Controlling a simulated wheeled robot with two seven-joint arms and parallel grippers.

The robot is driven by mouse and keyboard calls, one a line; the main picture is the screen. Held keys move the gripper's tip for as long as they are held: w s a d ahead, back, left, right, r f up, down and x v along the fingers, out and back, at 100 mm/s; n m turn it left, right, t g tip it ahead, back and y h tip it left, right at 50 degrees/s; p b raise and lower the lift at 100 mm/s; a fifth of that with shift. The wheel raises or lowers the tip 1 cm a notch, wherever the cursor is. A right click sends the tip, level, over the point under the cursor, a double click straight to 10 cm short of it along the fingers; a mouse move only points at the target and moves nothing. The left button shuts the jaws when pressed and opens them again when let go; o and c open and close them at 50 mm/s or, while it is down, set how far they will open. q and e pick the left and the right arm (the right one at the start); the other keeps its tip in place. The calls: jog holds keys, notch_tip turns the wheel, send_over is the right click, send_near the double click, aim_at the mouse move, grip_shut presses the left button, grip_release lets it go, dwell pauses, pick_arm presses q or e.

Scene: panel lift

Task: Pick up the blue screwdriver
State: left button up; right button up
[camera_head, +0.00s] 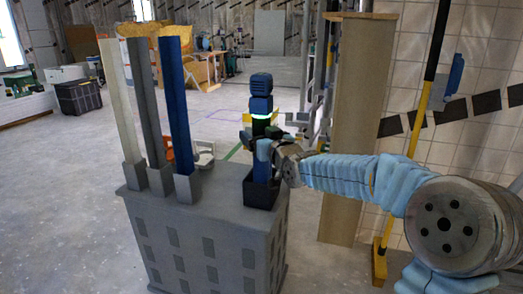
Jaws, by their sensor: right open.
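The blue screwdriver (261,85) stands upright in a small black holder (261,193) at the right end of a grey cabinet top. It has a blue and black upper part and a pale glowing ring; part of its middle is hidden by my gripper. My right gripper (266,146), on an arm from the right, is at the screwdriver's middle, above the holder. Its jaws are open and close around or beside the tool; I cannot tell whether they touch it. My left gripper is not in view.
The grey cabinet (215,235) also bears white, grey and blue upright panels (176,100) in sockets on its left. A wooden board (352,130) stands behind my right arm, with a yellow and black pole (420,115) beside it. Open floor lies left of the cabinet.

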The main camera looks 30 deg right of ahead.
jog(key=shift+w, duration=0.5)
jog(key=shift+c, duration=0.3)
grip_shut()
jog(key=shift+r, duration=0.3)
